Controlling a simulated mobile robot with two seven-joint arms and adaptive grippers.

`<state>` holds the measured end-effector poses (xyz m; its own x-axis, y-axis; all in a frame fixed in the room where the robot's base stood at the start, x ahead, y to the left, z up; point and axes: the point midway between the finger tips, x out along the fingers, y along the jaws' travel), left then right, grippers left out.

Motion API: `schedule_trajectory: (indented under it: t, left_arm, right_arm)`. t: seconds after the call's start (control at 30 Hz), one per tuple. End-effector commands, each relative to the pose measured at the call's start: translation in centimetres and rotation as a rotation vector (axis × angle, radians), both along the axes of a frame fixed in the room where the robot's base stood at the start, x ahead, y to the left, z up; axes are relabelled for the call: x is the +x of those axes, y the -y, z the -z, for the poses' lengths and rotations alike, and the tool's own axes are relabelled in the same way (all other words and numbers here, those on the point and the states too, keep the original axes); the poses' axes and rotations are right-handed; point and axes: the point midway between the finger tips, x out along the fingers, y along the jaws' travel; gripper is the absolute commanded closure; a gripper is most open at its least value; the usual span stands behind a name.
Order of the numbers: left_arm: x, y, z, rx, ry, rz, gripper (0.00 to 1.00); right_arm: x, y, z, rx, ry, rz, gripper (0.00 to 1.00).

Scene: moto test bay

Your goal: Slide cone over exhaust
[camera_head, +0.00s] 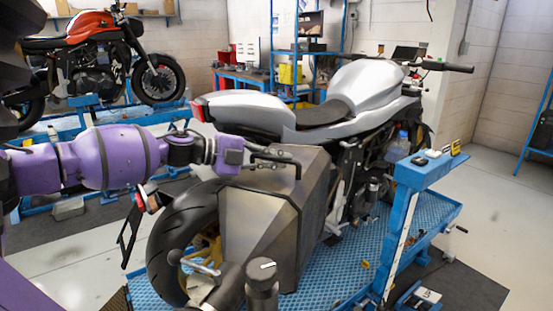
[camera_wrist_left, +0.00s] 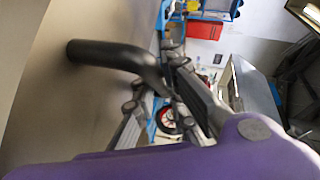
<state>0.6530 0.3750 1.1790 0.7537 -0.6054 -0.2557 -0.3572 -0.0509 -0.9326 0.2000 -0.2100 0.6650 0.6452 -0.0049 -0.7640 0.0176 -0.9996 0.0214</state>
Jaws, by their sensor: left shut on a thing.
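The cone (camera_head: 262,215) is a large grey faceted metal hood beside the rear wheel of the silver motorcycle (camera_head: 360,85). My left gripper (camera_head: 284,164) is at its top edge, shut on the cone's black handle. In the left wrist view, the bent black handle (camera_wrist_left: 105,53) stands out from the cone's plain wall (camera_wrist_left: 40,110) and runs between the fingers of my left gripper (camera_wrist_left: 163,98). The exhaust is not visible; the cone hides that part of the motorcycle, so I cannot tell whether the cone is around it. My right gripper is not in view.
The motorcycle stands on a blue lift platform (camera_head: 345,280). A blue post with a small shelf (camera_head: 425,172) rises at the right. A dark cylinder (camera_head: 262,278) stands in front of the cone. A red motorcycle (camera_head: 90,50) is behind my left arm.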

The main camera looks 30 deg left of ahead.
Motion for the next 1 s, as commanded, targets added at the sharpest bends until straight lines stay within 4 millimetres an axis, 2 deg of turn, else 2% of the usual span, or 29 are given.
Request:
schedule_trajectory:
  t: [0.1,0.13,0.27,0.67,1.0]
  left_arm:
    - [0.3,-0.5,-0.3,0.005,0.009,-0.012,1.00]
    - [0.3,-0.5,-0.3,0.005,0.009,-0.012,0.84]
    - [0.2,-0.3,-0.3,0.004,0.007,-0.010,0.69]
    - [-0.1,-0.3,-0.2,0.002,0.003,-0.005,0.69]
    - [-2.4,-2.2,-0.7,0.002,-0.002,-0.007,0.69]
  right_arm:
    - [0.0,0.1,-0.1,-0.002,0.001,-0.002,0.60]
    - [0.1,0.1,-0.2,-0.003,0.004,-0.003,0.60]
    - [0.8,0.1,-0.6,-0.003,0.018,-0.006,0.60]
    - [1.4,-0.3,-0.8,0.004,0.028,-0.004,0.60]
    - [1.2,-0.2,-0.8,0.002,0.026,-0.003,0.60]
